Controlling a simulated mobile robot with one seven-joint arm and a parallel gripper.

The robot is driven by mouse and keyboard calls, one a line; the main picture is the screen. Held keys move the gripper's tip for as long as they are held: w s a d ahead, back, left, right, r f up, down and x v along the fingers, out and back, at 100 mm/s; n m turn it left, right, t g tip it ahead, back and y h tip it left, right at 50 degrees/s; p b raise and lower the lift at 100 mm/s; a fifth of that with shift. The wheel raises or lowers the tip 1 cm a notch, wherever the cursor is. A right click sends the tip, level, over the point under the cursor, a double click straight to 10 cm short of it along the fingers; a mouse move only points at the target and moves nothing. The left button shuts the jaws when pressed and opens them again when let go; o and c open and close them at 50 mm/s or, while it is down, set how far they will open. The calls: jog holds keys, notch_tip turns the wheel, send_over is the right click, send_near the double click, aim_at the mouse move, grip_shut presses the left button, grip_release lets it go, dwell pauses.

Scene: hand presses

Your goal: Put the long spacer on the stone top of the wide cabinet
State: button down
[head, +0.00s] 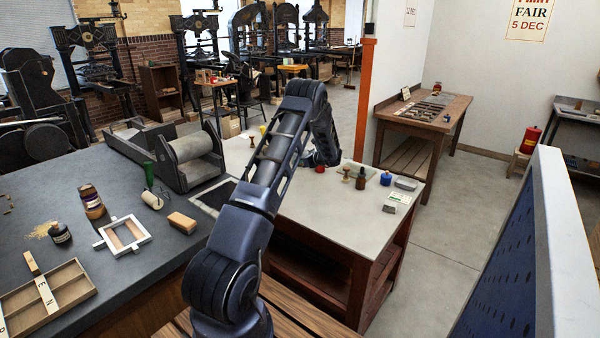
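I cannot pick out the long spacer with certainty. A short pale wooden strip (32,263) leans at the back edge of a divided wooden tray (73,272) at lower left. A dark grey slab top (150,250) spans the left, and a pale stone-like top (310,203) on a reddish wooden base stands in the middle; I cannot tell which is the wide cabinet's. My arm rises from the lower middle and bends down over the back of the pale top. My gripper (312,159) is mostly hidden there, and its fingers cannot be made out.
A roller press (190,148), a white frame (124,236), a wooden block (182,222) and bottles occupy the dark top. Small bottles, stamps and tins line the pale top's right back; its front is clear. A blue panel (515,270) stands at right. The floor between is open.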

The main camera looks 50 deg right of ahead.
notch_tip(320, 180, up, 12)
jog(key=shift+f, duration=0.2)
jog(key=s+d+r+m+g+h, duration=0.1)
jog(key=s+d+r+m+h, duration=0.15)
jog(key=s, duration=0.35)
jog(key=s+d+r+m+h, duration=0.1)
jog(key=s+r+m+h, duration=0.1)
jog(key=s+r+h, duration=0.3)
jog(key=s+a+r+m+g+h, duration=0.2)
jog(key=s+a+r+m+g, duration=0.15)
jog(key=s, duration=0.85)
jog(key=s+a+r+m+g+h, duration=0.2)
jog(key=s+m+g, duration=0.15)
jog(key=s, duration=0.75)
jog(key=s+a+r+m+g+h, duration=0.25)
jog(key=s+m, duration=0.25)
jog(key=s, duration=0.7)
jog(key=w+a+n+t+y, duration=0.15)
jog(key=w+a, duration=0.25)
jog(key=w, duration=1)
jog(key=w+a+n+t+y, duration=0.1)
jog(key=w+a+n+t, duration=0.2)
jog(key=w, duration=1.2)
jog(key=w+a+n+t+y, duration=0.2)
jog(key=w+a+n, duration=0.2)
jog(key=w+a, duration=1.3)
jog(key=w, duration=0.4)
jog(key=shift+t+y, duration=0.35)
jog(key=shift+t, duration=0.05)
jog(key=shift+d+r, duration=0.1)
